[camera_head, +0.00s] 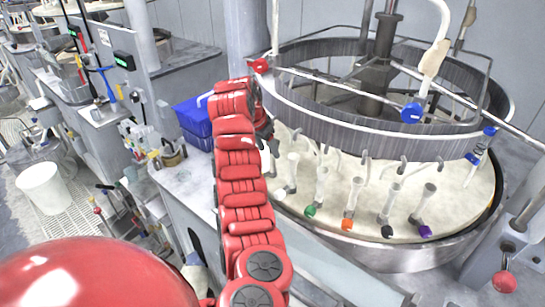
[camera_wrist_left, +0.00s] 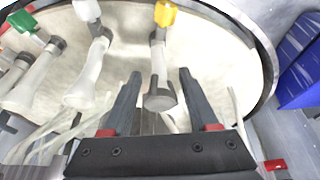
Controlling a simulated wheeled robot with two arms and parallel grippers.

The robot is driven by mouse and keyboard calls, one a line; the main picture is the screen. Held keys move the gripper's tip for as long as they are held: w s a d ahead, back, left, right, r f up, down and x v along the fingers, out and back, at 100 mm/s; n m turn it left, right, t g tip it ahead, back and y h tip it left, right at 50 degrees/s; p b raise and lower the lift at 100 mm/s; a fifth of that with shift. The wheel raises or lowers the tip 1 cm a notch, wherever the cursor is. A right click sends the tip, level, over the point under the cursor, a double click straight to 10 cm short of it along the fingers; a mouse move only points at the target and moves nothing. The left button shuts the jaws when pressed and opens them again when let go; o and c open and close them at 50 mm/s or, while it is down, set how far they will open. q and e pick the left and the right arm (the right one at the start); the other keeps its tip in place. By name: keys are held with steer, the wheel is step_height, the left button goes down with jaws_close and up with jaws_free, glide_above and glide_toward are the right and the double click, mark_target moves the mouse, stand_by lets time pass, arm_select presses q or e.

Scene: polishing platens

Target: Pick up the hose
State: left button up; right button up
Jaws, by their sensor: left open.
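Several pale, nozzle-like tubes with coloured ends stand on the cream platen (camera_head: 330,220). In the left wrist view, a tube with a yellow end (camera_wrist_left: 165,14) and a grey foot stands between the fingers of my open left gripper (camera_wrist_left: 160,76); I cannot tell whether they touch it. A white-ended tube (camera_wrist_left: 88,70) stands to its left. Thin clear hoses (camera_wrist_left: 50,135) run low at the left. A thicker white hose (camera_head: 437,40) with a blue fitting hangs over the ring at the upper right. In the head view my red left arm hides most of the gripper. My right gripper is not seen.
A metal ring (camera_head: 360,132) with spokes and a centre post stands over the platen. Green, orange, black and purple-ended tubes line its near edge. A blue bin (camera_head: 194,120) sits left of my arm. A white bucket (camera_head: 44,188) stands on the floor.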

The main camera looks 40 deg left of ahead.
mark_target(272, 157)
arm_select(q)
steer(key=p+x, duration=0.2)
steer(key=p, duration=0.1)
steer(key=shift+w+d, duration=0.1)
steer(key=shift+d, duration=0.1)
steer(key=p+x, duration=0.1)
steer(key=x, duration=0.1)
steer(key=shift+f, duration=0.3)
steer(key=shift+a+f, duration=0.1)
steer(key=shift+f, duration=0.1)
jaws_close()
